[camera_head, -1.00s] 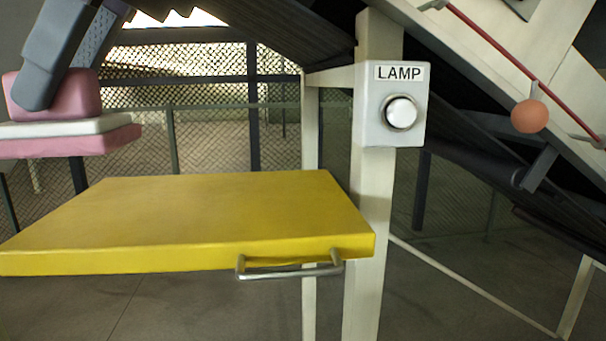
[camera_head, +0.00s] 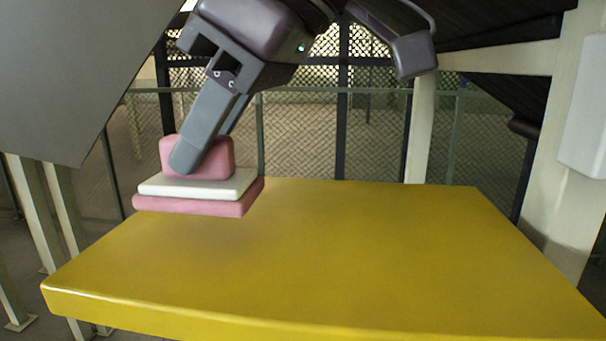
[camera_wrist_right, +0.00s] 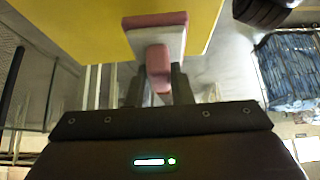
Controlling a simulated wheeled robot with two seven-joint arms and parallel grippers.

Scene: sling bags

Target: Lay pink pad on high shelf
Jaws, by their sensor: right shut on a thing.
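The pink pad (camera_head: 198,204) has a pink base, a white layer and a pink block on top. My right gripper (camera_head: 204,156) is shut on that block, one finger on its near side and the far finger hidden. The pad is level, near the back left edge of the yellow shelf (camera_head: 370,265), and seems to be held above it; the gap is hard to judge. In the right wrist view the pad (camera_wrist_right: 155,20) lies against the yellow surface (camera_wrist_right: 85,25), with the block between both fingers (camera_wrist_right: 160,82). My left gripper is not in view.
The yellow shelf top is bare. A pale post (camera_head: 565,150) stands at the right, with a white box (camera_head: 585,120) on it. A grey panel (camera_head: 75,70) fills the upper left. A mesh fence (camera_head: 310,125) is behind. Blue stuff (camera_wrist_right: 285,70) shows at the right in the wrist view.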

